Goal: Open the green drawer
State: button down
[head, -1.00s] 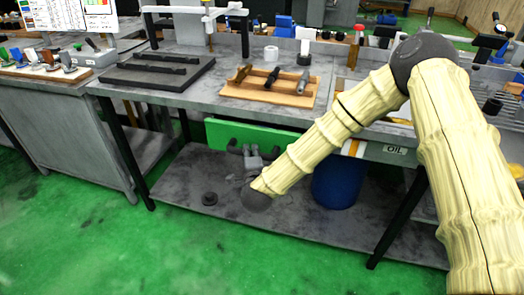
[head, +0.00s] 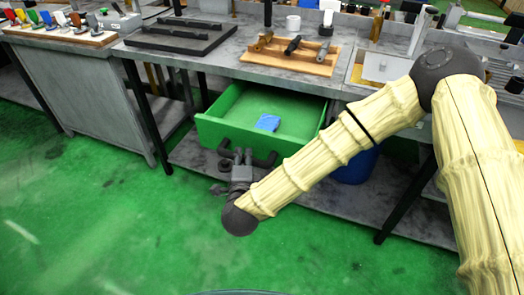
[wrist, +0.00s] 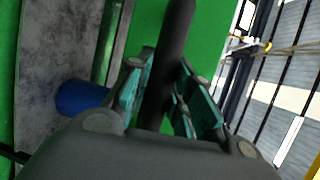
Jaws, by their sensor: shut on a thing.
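The green drawer (head: 213,129) under the workbench is pulled well out, and its inside shows in the head view. A blue cloth-like item (head: 268,122) lies on its floor. A dark bar handle (head: 265,160) runs along the drawer's front. My gripper (head: 238,158) is at the handle's left part, shut on it. In the wrist view the dark handle (wrist: 172,65) passes between the two teal-padded fingers of my gripper (wrist: 160,100), with the green drawer front (wrist: 210,40) behind it. My arm hides the drawer's right front corner.
The grey workbench top (head: 225,70) above the drawer holds a wooden board (head: 318,63) with tools and a black tray (head: 180,36). A blue bin (head: 355,168) stands below, right of the drawer. Green floor in front is clear.

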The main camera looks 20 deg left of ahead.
jog(key=shift+s, duration=0.4)
jog(key=c, duration=1.3)
grip_release()
jog(key=shift+w, duration=0.1)
jog(key=shift+o, duration=0.2)
jog(key=v, duration=1.2)
